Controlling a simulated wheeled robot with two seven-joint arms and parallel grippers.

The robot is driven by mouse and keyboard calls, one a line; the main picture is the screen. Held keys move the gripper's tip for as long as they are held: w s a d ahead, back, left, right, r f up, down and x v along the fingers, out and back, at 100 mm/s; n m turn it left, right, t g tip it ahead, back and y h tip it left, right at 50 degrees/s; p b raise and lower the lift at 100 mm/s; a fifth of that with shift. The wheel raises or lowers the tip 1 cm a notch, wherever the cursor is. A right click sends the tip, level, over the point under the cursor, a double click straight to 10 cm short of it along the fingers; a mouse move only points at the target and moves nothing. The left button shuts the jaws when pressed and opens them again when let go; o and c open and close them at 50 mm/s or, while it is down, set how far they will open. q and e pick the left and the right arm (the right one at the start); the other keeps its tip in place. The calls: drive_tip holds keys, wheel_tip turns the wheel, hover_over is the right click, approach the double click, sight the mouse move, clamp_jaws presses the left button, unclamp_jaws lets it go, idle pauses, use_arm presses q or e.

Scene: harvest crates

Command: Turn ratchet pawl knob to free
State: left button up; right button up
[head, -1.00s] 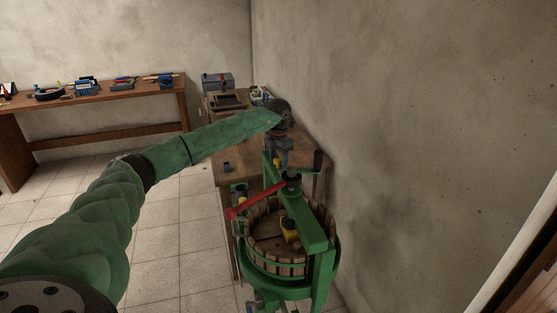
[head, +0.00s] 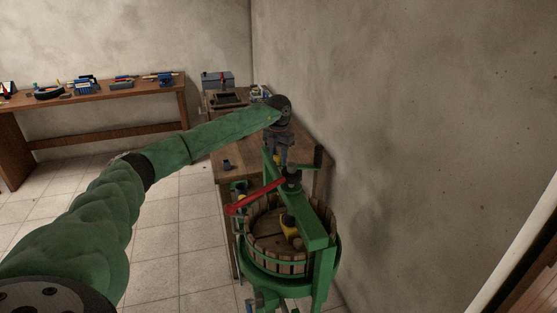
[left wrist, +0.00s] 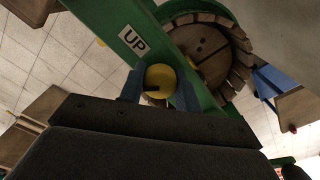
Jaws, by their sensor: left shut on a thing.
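The green fruit press has a green cross beam (head: 312,226) above a round wooden slatted basket (head: 262,262). A round yellow knob (left wrist: 158,80) with a dark slot sits on the beam. In the left wrist view it lies between the two blue fingers of my left gripper (left wrist: 158,84), which is shut on it. A white label reading "UP" (left wrist: 132,40) is on the beam beside the knob. In the head view my left gripper (head: 281,154) hangs over the beam's far end and mostly hides the knob. My right gripper is not in view.
A red lever (head: 256,197) sticks out left from the press's screw. A wooden table (head: 232,150) stands behind the press, close to the wall on the right. A workbench (head: 110,98) with tools is at the far left. Tiled floor is clear at left.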

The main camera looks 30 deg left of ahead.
sight(278, 155)
use_arm(q)
drive_tip(key=n+b, duration=0.2)
drive_tip(key=n, duration=0.3)
drive_tip(key=shift+r+n, duration=0.1)
drive_tip(key=shift+n, duration=1)
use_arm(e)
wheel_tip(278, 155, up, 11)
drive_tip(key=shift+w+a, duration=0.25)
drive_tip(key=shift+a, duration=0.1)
use_arm(q)
drive_tip(key=shift+a, duration=0.1)
drive_tip(key=o, duration=1)
drive_tip(key=shift+r+b, duration=0.4)
drive_tip(key=shift+r, duration=0.05)
wheel_tip(278, 155, up, 7)
drive_tip(key=shift+f+b, duration=0.1)
drive_tip(key=shift+b, duration=0.8)
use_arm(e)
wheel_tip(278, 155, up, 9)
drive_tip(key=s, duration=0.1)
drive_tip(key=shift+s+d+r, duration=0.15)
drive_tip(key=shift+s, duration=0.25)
